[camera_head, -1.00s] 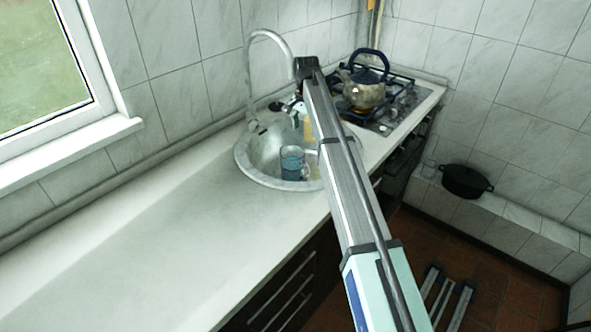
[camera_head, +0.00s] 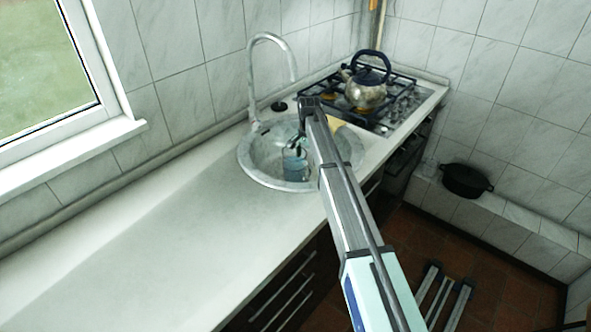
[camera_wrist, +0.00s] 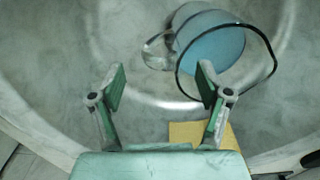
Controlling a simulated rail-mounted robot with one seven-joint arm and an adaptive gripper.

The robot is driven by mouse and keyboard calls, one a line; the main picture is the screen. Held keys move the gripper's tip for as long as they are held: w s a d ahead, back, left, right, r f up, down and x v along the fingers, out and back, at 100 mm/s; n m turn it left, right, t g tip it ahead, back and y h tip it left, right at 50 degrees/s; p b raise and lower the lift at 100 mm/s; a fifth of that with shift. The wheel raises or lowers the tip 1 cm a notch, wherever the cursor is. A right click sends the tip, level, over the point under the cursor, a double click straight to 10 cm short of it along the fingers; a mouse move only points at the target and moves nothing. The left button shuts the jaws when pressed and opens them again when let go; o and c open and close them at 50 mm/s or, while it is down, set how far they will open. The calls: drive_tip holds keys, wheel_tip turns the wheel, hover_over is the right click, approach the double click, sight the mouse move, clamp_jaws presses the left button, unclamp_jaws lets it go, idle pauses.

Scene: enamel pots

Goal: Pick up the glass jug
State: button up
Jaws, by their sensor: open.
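The glass jug (camera_head: 295,168), bluish and see-through, stands in the round sink. In the wrist view the jug (camera_wrist: 213,48) is at the upper right, with its round rim facing the camera and its clear handle (camera_wrist: 157,52) on the left. My gripper (camera_wrist: 160,84) is open and empty, with its two green-padded fingers apart. The right fingertip overlaps the jug's rim edge in that view; I cannot tell whether they touch. The handle lies beyond the gap between the fingertips. In the head view my arm hides part of the sink, and the gripper is hard to make out above the jug.
The sink (camera_head: 252,172) has a tall curved faucet (camera_head: 250,85) behind it. A yellow item (camera_wrist: 205,132) lies near the sink's edge. A kettle (camera_head: 366,88) stands on the gas stove (camera_head: 400,108). A black pot (camera_head: 466,181) sits on a tiled ledge. The left counter is clear.

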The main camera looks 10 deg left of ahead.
sight(308, 165)
wheel_tip(308, 165, down, 4)
drive_tip(key=shift+d+f+p, duration=0.1)
drive_tip(key=shift+d+p, duration=0.05)
drive_tip(key=shift+p, duration=0.45)
drive_tip(key=c, duration=1.3)
clamp_jaws()
